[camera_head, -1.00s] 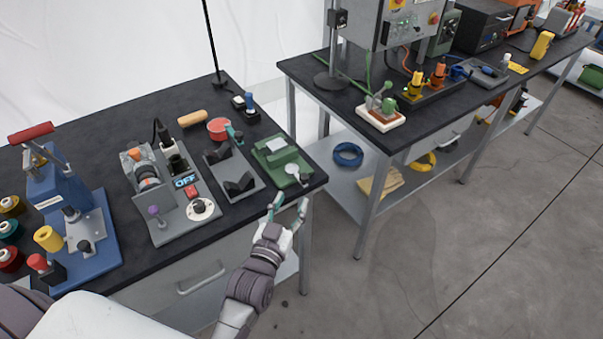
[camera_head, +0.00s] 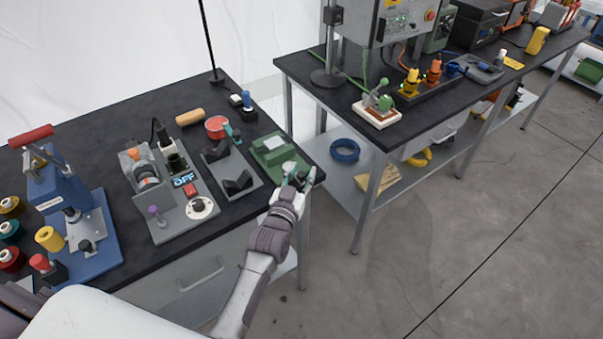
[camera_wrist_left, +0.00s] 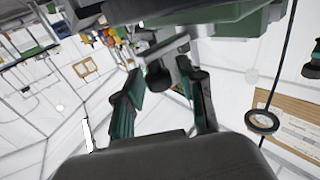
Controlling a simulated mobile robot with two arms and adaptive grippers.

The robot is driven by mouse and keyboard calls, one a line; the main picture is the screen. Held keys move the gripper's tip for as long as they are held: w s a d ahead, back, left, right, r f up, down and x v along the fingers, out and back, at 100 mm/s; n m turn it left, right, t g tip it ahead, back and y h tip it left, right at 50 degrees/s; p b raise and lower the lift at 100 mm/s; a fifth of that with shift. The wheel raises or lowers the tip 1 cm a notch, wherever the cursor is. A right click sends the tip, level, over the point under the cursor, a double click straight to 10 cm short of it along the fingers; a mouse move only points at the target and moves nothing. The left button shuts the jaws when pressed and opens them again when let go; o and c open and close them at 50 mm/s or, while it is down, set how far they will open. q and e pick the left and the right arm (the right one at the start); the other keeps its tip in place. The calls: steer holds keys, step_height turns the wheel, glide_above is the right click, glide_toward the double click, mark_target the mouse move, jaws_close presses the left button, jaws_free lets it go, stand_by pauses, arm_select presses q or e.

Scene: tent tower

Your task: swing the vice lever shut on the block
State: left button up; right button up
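The green vice (camera_head: 268,149) stands at the front right corner of the dark near bench. A pale grey block (camera_head: 274,143) sits in it. My left gripper (camera_head: 300,178) is at the vice's front right end, by a pale round part (camera_head: 289,167). In the left wrist view, its two teal fingers (camera_wrist_left: 165,82) are spread apart. A dark knob (camera_wrist_left: 158,77) on a grey bar shows between them, under the green body (camera_wrist_left: 205,20); I take this to be the vice lever. I cannot tell whether a finger touches it. My right gripper is out of view.
Left of the vice are a grey tray with black V-blocks (camera_head: 237,182), a red tape roll (camera_head: 217,127) and a grey machine with an OFF sign (camera_head: 184,180). A blue press (camera_head: 60,195) stands far left. A second bench (camera_head: 330,92) is behind right. The floor between is clear.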

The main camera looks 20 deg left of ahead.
arm_select(q)
jaws_close()
steer(key=shift+s+a+m+h, duration=0.15)
steer(key=shift+m+h, duration=0.25)
steer(key=shift+h, duration=0.2)
steer(key=shift+o, duration=1.7)
jaws_free()
steer(key=shift+s, duration=0.1)
steer(key=s+a, duration=0.1)
steer(key=s, duration=1.1)
steer(key=shift+w, duration=0.1)
